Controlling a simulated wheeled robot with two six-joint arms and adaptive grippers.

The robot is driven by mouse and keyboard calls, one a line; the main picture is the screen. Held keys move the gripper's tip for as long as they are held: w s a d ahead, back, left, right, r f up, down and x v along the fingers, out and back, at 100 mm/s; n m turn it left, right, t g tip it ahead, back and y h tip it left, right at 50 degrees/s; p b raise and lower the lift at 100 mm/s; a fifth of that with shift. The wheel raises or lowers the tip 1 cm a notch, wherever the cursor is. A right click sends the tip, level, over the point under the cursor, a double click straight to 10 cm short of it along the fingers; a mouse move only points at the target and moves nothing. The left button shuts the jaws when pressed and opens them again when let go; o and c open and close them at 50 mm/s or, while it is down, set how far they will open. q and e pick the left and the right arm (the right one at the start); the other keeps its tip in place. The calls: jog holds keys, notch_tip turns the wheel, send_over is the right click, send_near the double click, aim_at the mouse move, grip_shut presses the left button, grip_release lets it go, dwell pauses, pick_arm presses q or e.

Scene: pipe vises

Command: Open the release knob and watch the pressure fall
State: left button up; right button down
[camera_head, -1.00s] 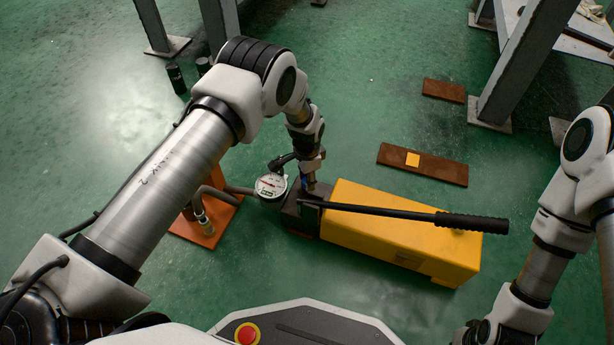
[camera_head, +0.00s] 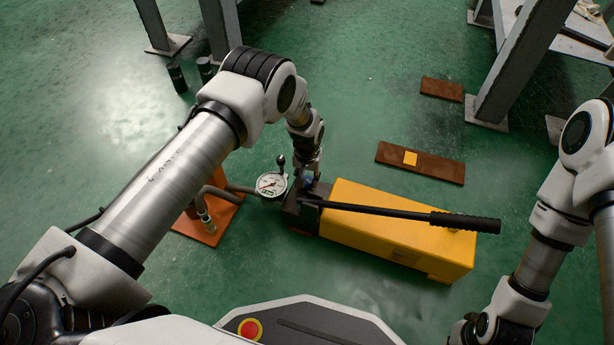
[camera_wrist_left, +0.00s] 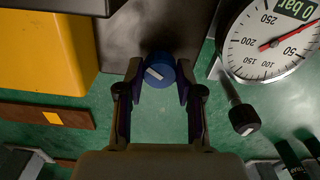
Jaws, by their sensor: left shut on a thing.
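The blue release knob (camera_wrist_left: 158,72) with a white line on its top sits at the edge of the pump's dark metal block (camera_head: 294,211). My left gripper (camera_wrist_left: 158,80) is shut on the knob, one finger on each side; its tips (camera_head: 310,182) show small in the head view, over the block. The round white pressure gauge (camera_head: 270,185) stands just left of the block. In the wrist view the gauge (camera_wrist_left: 262,46) has a red needle across its face, partly cut off; I cannot read it exactly. My right arm is at the right edge, its gripper out of view.
The yellow pump body (camera_head: 400,245) carries a long black handle (camera_head: 465,222) over its top. A black lever (camera_wrist_left: 240,112) stands beside the gauge. An orange plate (camera_head: 212,228) lies to the left.

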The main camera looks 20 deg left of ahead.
aim_at(307, 181)
pick_arm(q)
jog(key=shift+n, duration=2.2)
jog(key=o, duration=1.1)
jog(key=shift+o, duration=0.2)
notch_tip(307, 181, up, 12)
